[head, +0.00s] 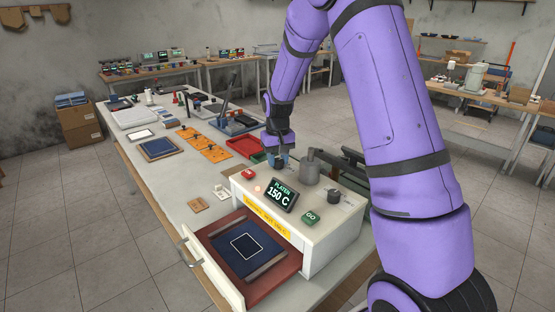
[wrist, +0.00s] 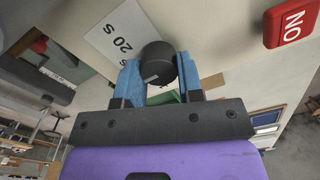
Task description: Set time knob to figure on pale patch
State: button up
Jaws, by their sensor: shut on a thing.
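The time knob (wrist: 157,58) is a dark round knob with a small light mark on its side. It sits between the blue fingertips of my gripper (wrist: 158,72) in the wrist view. My gripper is shut on it. In the head view my gripper (head: 280,160) is low at the back left of the white press (head: 325,235), and the knob is hidden there. The press display (head: 285,194) reads PLATEN 150 C.
A red button (wrist: 291,22) with white letters is close to the knob. Orange plates (head: 200,146) lie further back.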

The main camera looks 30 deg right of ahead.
aim_at(278, 159)
jog(key=shift+m, duration=0.3)
jog(key=o, duration=0.9)
jog(key=shift+r, duration=0.15)
notch_tip(278, 159, up, 11)
jog(key=shift+f, duration=0.2)
dwell(0.4)
